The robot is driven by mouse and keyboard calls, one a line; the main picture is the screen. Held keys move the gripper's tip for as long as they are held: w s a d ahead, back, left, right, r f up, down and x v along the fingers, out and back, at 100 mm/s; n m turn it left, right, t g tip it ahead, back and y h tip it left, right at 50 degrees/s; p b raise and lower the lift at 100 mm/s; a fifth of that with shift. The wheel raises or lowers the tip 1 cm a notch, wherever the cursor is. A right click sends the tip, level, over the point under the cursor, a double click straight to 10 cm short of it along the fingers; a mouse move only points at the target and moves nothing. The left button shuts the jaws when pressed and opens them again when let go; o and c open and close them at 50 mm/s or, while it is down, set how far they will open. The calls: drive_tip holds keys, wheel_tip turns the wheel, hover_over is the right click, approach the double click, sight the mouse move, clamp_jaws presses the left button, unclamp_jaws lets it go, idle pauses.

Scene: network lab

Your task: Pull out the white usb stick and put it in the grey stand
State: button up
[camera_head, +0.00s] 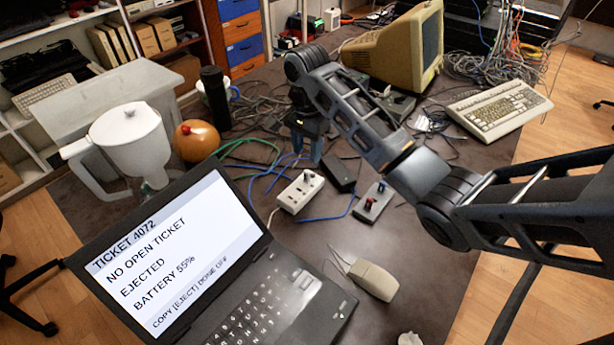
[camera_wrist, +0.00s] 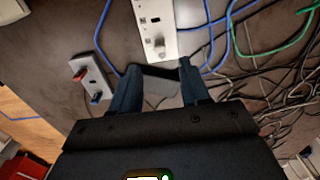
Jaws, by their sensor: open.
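The white usb stick (camera_wrist: 155,48) stands up from the near end of a white socket block (camera_wrist: 152,16) in the wrist view. In the head view the block (camera_head: 296,197) lies behind the laptop, with the stick (camera_head: 309,176) at its far end. The grey stand (camera_wrist: 93,76) holds a red stick and a blue stick; it also shows in the head view (camera_head: 368,208). My gripper (camera_wrist: 159,76) is open and empty above the table, its fingertips just short of the white stick. In the head view my gripper (camera_head: 310,158) is behind the block.
The laptop (camera_head: 290,300) reads "EJECTED". A black adapter (camera_head: 338,172) lies between block and stand, partly below my fingers. Blue and green cables (camera_head: 250,165) run beside the block.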

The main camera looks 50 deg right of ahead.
sight(307, 171)
wheel_tip(307, 171, down, 6)
drive_tip(key=b, duration=0.6)
drive_tip(key=shift+r, duration=0.2)
drive_tip(key=shift+a+f+p, duration=0.1)
drive_tip(key=shift+f+p, duration=0.15)
drive_tip(key=shift+p, duration=0.1)
drive_tip(key=shift+f, duration=1.3)
drive_tip(key=shift+p, duration=1)
clamp_jaws()
drive_tip(key=shift+r+p, duration=0.55)
drive_tip(key=shift+p, duration=0.1)
drive_tip(key=shift+r, duration=0.25)
